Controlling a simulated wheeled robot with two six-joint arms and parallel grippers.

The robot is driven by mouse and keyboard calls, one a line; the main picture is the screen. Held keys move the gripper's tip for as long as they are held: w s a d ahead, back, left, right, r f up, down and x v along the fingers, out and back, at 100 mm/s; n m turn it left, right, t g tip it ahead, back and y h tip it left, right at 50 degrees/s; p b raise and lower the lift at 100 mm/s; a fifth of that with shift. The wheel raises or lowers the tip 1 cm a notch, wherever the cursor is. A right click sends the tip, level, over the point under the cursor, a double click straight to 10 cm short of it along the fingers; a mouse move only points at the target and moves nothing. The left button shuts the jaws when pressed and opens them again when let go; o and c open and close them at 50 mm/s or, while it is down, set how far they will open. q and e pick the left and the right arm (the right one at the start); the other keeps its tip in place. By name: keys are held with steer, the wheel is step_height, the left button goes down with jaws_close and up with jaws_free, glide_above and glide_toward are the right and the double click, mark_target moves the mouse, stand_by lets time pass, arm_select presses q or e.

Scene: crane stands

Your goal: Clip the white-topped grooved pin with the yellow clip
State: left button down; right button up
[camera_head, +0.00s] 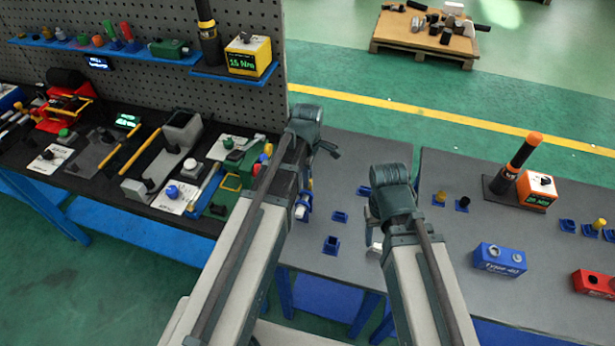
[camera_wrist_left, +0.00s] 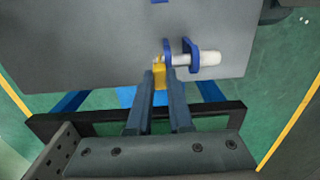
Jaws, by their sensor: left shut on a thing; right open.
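The white-topped pin (camera_wrist_left: 208,59) lies sideways in a blue holder (camera_wrist_left: 193,57) near the table edge in the left wrist view. In the head view its white end (camera_head: 300,212) shows just right of my left arm. My left gripper (camera_wrist_left: 160,77) is shut on the yellow clip (camera_wrist_left: 160,74). The clip is at the pin's end away from the white top; I cannot tell whether it is seated in the groove. In the head view my left fingertips are hidden behind the arm. My right gripper (camera_head: 373,218) is open above the table, partly hidden by its own wrist.
Small blue holders (camera_head: 340,216) stand on the grey table (camera_head: 345,175). A blue box (camera_head: 499,259), a red box (camera_head: 594,283) and an orange tool unit (camera_head: 538,188) are to the right. A cluttered black bench (camera_head: 115,165) and pegboard are left.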

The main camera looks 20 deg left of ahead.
arm_select(q)
steer(key=shift+f, duration=0.25)
steer(key=c, duration=0.8)
jaws_free()
steer(key=shift+o, duration=0.2)
steer(key=shift+r, duration=0.15)
steer(key=shift+r+p, duration=2.4)
step_height(320, 180, up, 14)
steer(key=p, duration=1.3)
steer(key=shift+p, duration=0.4)
steer(key=shift+f, duration=0.2)
